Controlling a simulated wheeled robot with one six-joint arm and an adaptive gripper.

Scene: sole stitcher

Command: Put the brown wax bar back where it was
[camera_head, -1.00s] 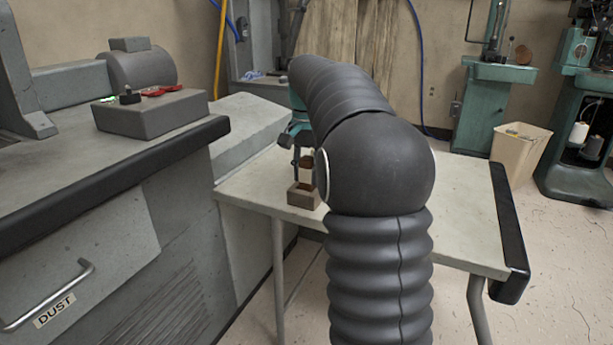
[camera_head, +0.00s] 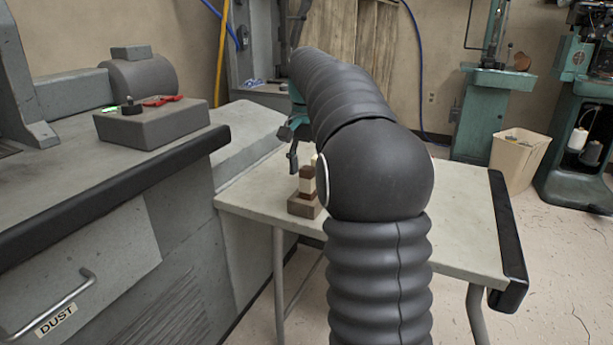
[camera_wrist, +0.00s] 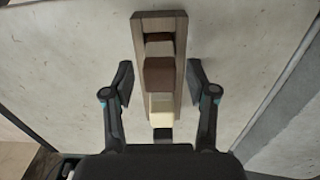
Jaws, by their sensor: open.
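The brown wax bar (camera_wrist: 159,74) stands in a narrow wooden holder (camera_wrist: 160,19), in line with other bars. A pale bar (camera_wrist: 161,108) is on its near side and a greyish-white bar (camera_wrist: 159,47) on its far side. In the head view the brown bar (camera_head: 307,172) shows above the holder (camera_head: 303,208), partly beside my arm. My gripper (camera_wrist: 160,80) is open, with one finger on each side of the holder and clear gaps to the brown bar. In the head view a finger (camera_head: 293,160) shows just left of the bars; the other is hidden.
The holder stands on a pale table (camera_head: 455,215) with free room right of my arm. A grey machine bench (camera_head: 75,200) with a control box (camera_head: 150,122) borders it on the left. A black bar (camera_wrist: 162,134) shows near my gripper's palm.

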